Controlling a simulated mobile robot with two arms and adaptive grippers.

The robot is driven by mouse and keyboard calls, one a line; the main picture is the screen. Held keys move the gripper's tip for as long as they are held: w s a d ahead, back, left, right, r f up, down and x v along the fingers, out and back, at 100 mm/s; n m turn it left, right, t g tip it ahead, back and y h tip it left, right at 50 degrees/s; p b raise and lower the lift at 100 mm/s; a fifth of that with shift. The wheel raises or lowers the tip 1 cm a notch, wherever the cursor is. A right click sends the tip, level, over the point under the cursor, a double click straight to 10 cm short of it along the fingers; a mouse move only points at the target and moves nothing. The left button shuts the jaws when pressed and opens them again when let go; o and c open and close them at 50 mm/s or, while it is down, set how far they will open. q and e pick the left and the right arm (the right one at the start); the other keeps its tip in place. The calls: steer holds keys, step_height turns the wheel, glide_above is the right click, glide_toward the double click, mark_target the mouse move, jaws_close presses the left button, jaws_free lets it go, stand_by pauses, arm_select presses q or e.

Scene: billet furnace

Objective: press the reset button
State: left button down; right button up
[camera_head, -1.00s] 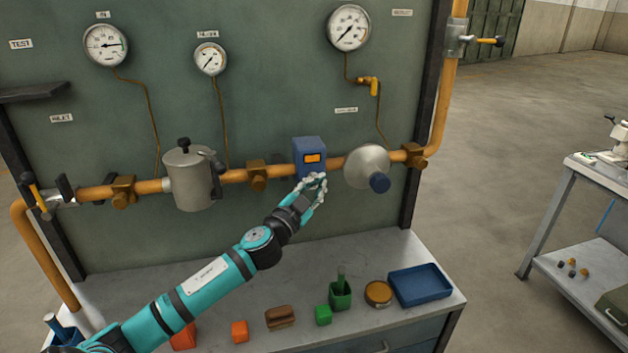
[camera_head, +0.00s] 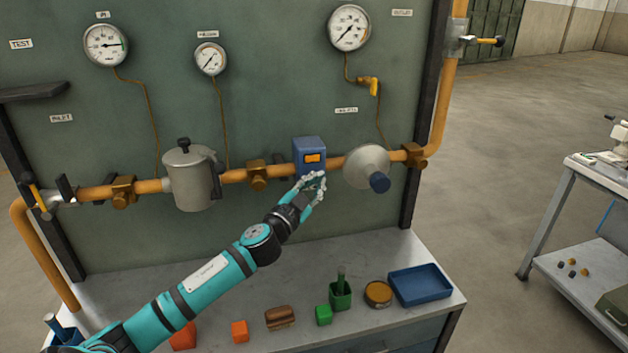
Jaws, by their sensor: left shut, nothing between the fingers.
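A blue box (camera_head: 309,147) with an orange display sits on the orange pipe, right of centre on the panel. My left gripper (camera_head: 319,178) is shut and empty, with its fingertips at the lower front of this box. I cannot tell whether the fingertips touch it. No reset button can be made out; the lower front of the box is partly hidden behind the fingers. My right gripper is not in view.
A grey filter canister (camera_head: 190,178) is on the pipe to the left. Below, the bench (camera_head: 415,254) holds a blue tray (camera_head: 420,285) and several small items.

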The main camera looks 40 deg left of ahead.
arm_select(q)
steer(key=shift+w+a, duration=0.2)
steer(key=shift+a, duration=0.05)
steer(key=shift+s+d, duration=0.1)
steer(key=shift+d, duration=0.05)
stand_by(0.5)
steer(key=shift+s+d, duration=0.55)
steer(key=shift+d, duration=0.05)
steer(key=s+d+p, duration=0.1)
steer(key=s+d, duration=0.2)
steer(key=shift+s+d, duration=0.15)
steer(key=shift+d, duration=0.25)
steer(key=shift+f, duration=0.1)
stand_by(0.7)
